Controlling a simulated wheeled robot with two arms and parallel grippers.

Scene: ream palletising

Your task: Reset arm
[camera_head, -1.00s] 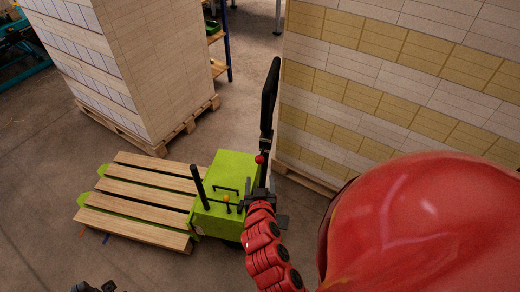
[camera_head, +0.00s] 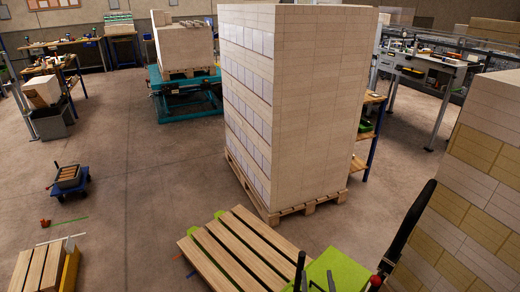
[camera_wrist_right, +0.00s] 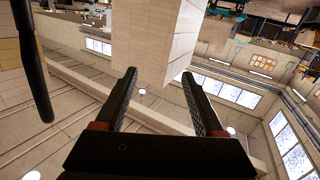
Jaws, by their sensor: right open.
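My right gripper (camera_wrist_right: 159,74) shows in the right wrist view with its two black fingers spread apart and nothing between them. In the head view it is at most at the bottom right edge, too cropped to make out. A lime green pallet truck (camera_head: 340,268) stands at the bottom right of the head view, with its long black handle (camera_head: 408,225) leaning up to the right. A black bar, probably this handle, shows at the left of the right wrist view (camera_wrist_right: 32,75), apart from the fingers. My left gripper is out of view.
A wooden pallet (camera_head: 238,250) lies on the truck's forks. A tall ream stack (camera_head: 300,100) stands behind it, and a tan-banded stack (camera_head: 475,205) stands at right. A teal lift table (camera_head: 185,95) is further back. The floor (camera_head: 140,190) at left centre is mostly clear.

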